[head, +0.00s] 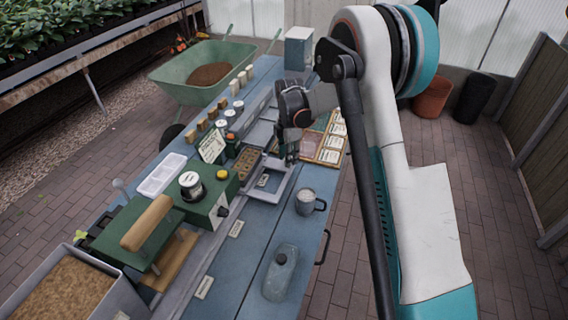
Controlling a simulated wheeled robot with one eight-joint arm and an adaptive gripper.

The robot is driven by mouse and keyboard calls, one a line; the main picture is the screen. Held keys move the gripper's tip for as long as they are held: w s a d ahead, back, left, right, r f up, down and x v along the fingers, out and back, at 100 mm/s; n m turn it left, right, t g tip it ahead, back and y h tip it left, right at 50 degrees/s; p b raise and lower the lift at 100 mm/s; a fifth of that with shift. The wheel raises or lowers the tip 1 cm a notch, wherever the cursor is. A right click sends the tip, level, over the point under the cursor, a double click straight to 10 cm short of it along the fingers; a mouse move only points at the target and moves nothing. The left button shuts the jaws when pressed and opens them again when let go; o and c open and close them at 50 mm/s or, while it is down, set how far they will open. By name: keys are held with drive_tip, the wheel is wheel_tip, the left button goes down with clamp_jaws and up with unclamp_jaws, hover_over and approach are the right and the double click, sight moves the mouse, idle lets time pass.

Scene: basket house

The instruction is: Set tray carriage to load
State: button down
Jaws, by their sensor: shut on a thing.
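The tray carriage (273,196) is a pale grey frame lying on the rail that runs along the blue bench. A brown seed tray with small cells (247,163) sits at its left side. My gripper (292,158) points down at the far right end of the carriage. Its fingers look shut on a part of the carriage there, but the gripped part is small and mostly hidden by the fingers. The green press machine (208,198), with a wooden handle (147,222), stands at the near end of the rail. The word labels on the bench are too small to read.
A soil bin (70,285) is at the near left. Seed packets (331,143) lie beyond my gripper. A green wheelbarrow (203,70) stands behind the bench.

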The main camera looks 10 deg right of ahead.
drive_tip(key=shift+w+d, duration=0.2)
drive_tip(key=shift+w, duration=0.15)
drive_tip(key=shift+r, duration=0.1)
drive_tip(key=c, duration=1.5)
unclamp_jaws()
drive_tip(key=shift+o, duration=1.3)
drive_tip(key=shift+w+d, duration=0.15)
wheel_tip(320, 180, up, 12)
